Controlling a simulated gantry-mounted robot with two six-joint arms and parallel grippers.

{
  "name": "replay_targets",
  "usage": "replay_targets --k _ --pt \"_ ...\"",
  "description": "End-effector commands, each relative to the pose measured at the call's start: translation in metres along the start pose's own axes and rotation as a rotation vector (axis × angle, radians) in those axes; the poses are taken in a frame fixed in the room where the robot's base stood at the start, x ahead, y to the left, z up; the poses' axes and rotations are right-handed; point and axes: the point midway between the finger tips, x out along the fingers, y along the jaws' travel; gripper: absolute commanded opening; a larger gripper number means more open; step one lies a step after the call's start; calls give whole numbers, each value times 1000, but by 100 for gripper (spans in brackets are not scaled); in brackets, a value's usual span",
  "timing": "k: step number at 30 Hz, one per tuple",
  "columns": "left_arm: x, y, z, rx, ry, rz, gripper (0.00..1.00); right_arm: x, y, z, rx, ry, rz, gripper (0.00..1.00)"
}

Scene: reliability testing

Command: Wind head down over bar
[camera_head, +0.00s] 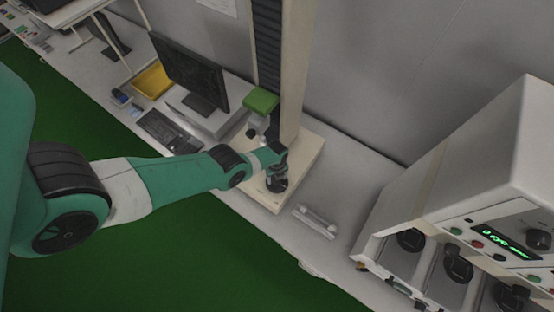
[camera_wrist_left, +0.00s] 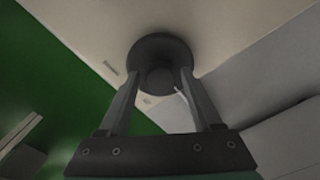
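The test stand's tall beige column (camera_head: 293,75) has a dark ribbed strip and stands on a pale base plate (camera_head: 309,158). A green block (camera_head: 261,100), perhaps the head, sits on the column. My left gripper (camera_head: 277,172) is low in front of the column, at a dark round piece (camera_head: 277,185) above the base. In the left wrist view, my left gripper's fingers (camera_wrist_left: 160,76) stand on either side of a dark round knob (camera_wrist_left: 160,50) with a wider disc. Whether they press on it is unclear. I cannot make out the bar under the head. My right gripper is out of view.
A monitor (camera_head: 190,73), a keyboard (camera_head: 168,130) and a yellow tray (camera_head: 152,80) are left of the stand. A small clear-and-white piece (camera_head: 315,220) lies to its right. A large instrument with a green display (camera_head: 505,240) fills the right side.

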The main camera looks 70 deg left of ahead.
Motion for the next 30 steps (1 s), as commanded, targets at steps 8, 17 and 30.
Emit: replay_targets --k 8,17,30 --pt "0 0 0 0 0 0 14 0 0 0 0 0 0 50" --pt "0 0 0 -7 0 0 0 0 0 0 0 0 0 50" --pt "0 0 0 -202 0 0 0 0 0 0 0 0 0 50"
